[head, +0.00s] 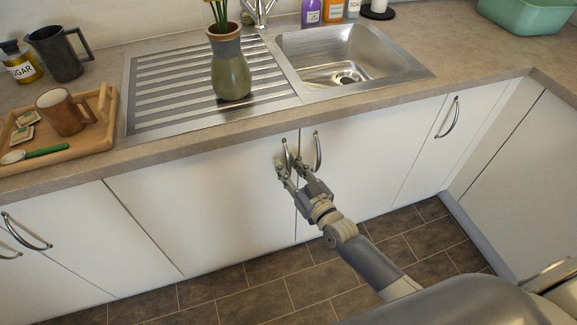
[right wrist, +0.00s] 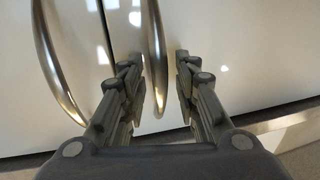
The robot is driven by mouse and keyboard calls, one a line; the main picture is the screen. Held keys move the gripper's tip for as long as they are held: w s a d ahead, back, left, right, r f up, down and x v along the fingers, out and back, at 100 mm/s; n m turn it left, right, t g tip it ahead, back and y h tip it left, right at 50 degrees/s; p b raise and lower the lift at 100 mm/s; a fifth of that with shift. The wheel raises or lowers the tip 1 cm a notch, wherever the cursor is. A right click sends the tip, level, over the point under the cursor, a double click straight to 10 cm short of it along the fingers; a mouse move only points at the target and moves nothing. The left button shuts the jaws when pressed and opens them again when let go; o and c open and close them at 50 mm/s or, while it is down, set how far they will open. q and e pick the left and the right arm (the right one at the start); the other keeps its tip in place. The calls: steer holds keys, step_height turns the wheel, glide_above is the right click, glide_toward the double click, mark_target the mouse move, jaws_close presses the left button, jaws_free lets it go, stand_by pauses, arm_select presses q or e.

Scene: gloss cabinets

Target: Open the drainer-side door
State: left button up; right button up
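The drainer-side door (head: 205,205) is a white gloss panel under the ribbed drainer (head: 150,92). It is closed, flush with the neighbouring fronts. Its curved metal handle (head: 286,147) stands upright near the door's top right corner. My right gripper (head: 286,168) is at this handle, partly covering its lower part. In the right wrist view the fingers (right wrist: 159,62) are apart, with the handle (right wrist: 157,90) between them, nearer the left finger. I cannot tell whether they touch. My left gripper is not in view.
The basin-side door (head: 365,160) is closed, with its handle (head: 317,151) close beside my right gripper. A vase (head: 231,75) stands on the drainer. A wooden tray (head: 103,108) lies at left. The tiled floor (head: 270,285) before the doors looks clear.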

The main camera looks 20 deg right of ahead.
steer(key=shift+w, duration=0.2)
jaws_close()
